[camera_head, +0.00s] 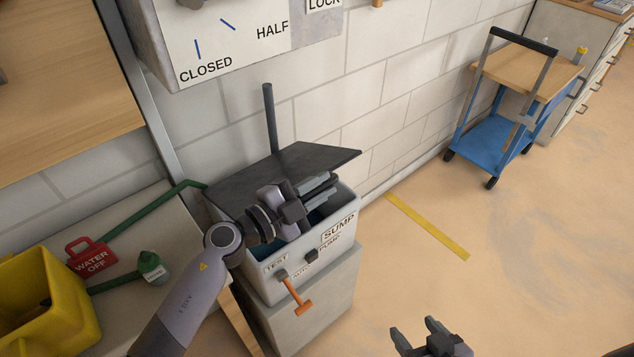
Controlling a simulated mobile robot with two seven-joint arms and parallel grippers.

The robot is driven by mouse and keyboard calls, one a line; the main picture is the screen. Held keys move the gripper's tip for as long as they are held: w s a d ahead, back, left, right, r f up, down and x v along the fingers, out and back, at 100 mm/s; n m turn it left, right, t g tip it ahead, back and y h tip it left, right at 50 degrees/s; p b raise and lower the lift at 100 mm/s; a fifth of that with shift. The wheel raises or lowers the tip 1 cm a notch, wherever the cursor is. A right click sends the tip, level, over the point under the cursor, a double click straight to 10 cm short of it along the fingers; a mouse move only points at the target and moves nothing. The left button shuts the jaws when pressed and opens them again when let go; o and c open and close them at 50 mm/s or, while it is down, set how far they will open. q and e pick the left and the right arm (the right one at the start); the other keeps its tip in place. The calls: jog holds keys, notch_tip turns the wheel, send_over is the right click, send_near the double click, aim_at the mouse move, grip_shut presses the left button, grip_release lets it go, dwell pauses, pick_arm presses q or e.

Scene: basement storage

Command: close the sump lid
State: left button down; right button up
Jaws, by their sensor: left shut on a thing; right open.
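The sump box (286,268) is a pale bin labelled SUMP on a grey stand against the wall. Its dark flat lid (300,158) is partly raised and tilted above the box, with a dark blue interior showing under it. My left gripper (322,188) is over the box's opening at the lid's near edge. It is shut on the lid, though the fingers hide the exact contact. My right gripper (418,332) is open and empty at the bottom edge, above the floor and apart from the box.
An orange handle (294,294) and a dark switch (311,256) are on the box's front. A dark upright pipe (270,118) rises behind the lid. A red WATER OFF tag (91,256), green valve (152,268) and yellow bucket (45,300) are left.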

pick_arm(q)
jog(key=c, duration=1.1)
grip_release()
jog(key=shift+a, duration=0.1)
jog(key=shift+p+v, duration=0.45)
jog(key=shift+v, duration=3.15)
